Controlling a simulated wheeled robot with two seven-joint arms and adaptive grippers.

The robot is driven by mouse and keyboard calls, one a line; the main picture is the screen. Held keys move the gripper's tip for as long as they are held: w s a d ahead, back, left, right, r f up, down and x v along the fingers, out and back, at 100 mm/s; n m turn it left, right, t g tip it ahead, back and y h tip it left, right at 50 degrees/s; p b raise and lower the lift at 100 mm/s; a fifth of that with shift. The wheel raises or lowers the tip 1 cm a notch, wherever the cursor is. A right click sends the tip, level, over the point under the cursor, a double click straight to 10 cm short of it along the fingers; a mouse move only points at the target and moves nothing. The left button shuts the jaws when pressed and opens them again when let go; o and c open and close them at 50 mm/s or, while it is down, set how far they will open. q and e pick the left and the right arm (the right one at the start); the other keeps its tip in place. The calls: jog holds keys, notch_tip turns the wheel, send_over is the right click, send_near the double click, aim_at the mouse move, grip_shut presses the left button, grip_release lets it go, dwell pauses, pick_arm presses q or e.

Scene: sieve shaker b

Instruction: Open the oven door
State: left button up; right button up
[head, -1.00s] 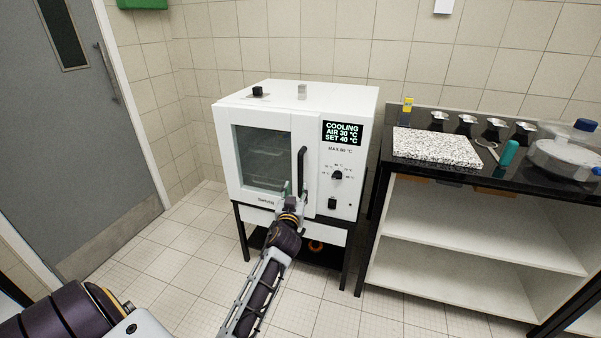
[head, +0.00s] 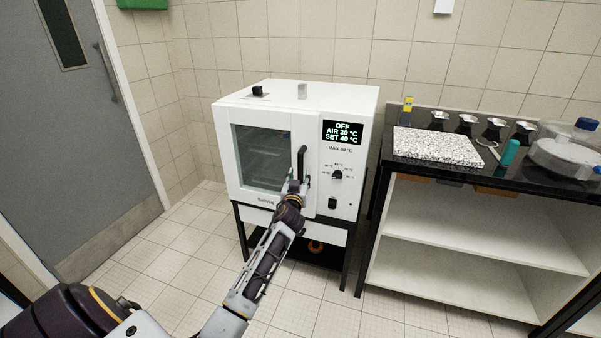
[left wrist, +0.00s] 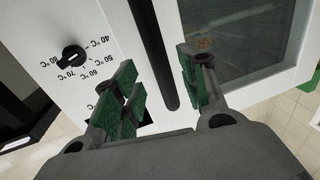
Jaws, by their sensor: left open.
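The white oven (head: 265,208) stands on a black-framed stand against the tiled wall. Its door (head: 262,157) has a dark window and looks shut. The black vertical handle (head: 302,163) is on the door's right side; it also shows in the left wrist view (left wrist: 150,45). My left gripper (head: 296,184) is at the handle's lower end. In the left wrist view the green-padded fingers of the left gripper (left wrist: 160,88) are open, with the handle's end between them and a gap visible on the window side. My right gripper is not in view.
To the right, a black bench (head: 450,177) carries a speckled slab (head: 437,147) and labware. The tiled floor left of the oven is clear.

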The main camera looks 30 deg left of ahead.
aim_at(300, 172)
pick_arm(q)
jog(key=shift+b+x, duration=0.3)
jog(key=shift+x, duration=2.2)
grip_shut()
